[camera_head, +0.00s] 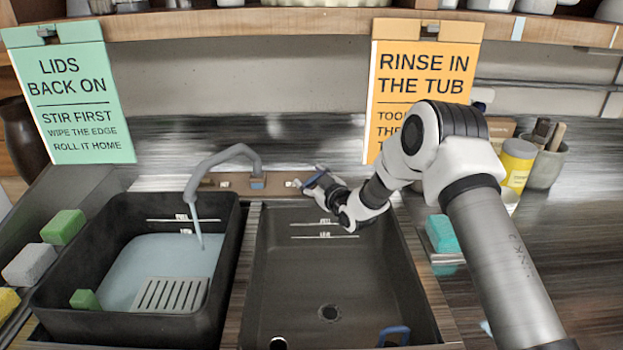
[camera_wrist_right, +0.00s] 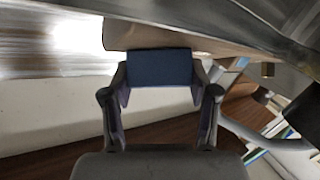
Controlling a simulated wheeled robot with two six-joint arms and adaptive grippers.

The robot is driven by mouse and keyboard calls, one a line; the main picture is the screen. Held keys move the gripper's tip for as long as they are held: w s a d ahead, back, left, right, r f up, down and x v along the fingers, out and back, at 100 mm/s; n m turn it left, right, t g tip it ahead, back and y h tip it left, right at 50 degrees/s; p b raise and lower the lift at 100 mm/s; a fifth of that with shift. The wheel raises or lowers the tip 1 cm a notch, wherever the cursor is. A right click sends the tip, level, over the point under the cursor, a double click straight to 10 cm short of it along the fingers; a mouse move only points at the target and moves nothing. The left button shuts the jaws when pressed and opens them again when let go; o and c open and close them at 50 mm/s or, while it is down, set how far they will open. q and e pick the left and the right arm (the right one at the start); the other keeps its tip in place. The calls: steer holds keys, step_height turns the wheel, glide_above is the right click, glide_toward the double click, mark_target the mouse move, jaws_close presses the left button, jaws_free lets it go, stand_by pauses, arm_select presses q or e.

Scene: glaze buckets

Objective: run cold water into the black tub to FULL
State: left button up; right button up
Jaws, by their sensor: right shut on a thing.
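The black tub (camera_head: 215,270) stands at the left with bluish water (camera_head: 150,262) in it. The water surface lies near the lower of two white marks on the back wall, below the upper mark. A thin stream (camera_head: 199,238) falls into it from the grey spout (camera_head: 222,155). My right gripper (camera_head: 318,183) is at the right end of the brown tap panel (camera_head: 278,184), shut on a blue tap handle. In the right wrist view the blue handle (camera_wrist_right: 160,67) sits between the fingers. My left gripper is out of view.
A dark basin (camera_head: 300,280) with a drain is right of the tub. A grey grate (camera_head: 170,294) and a green block (camera_head: 85,299) are in the tub. Sponges (camera_head: 62,227) lie at the left. A yellow jar (camera_head: 517,165) stands right of my arm.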

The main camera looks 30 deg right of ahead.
steer(key=shift+n+g+y, duration=0.3)
steer(key=shift+n+y, duration=0.3)
steer(key=shift+n, duration=0.2)
steer(key=o, duration=1.2)
steer(key=shift+c, duration=0.2)
steer(key=s+d+r, duration=0.1)
steer(key=s, duration=1)
steer(key=shift+s+d+r, duration=0.25)
steer(key=shift+s+d, duration=0.05)
steer(key=shift+s, duration=0.1)
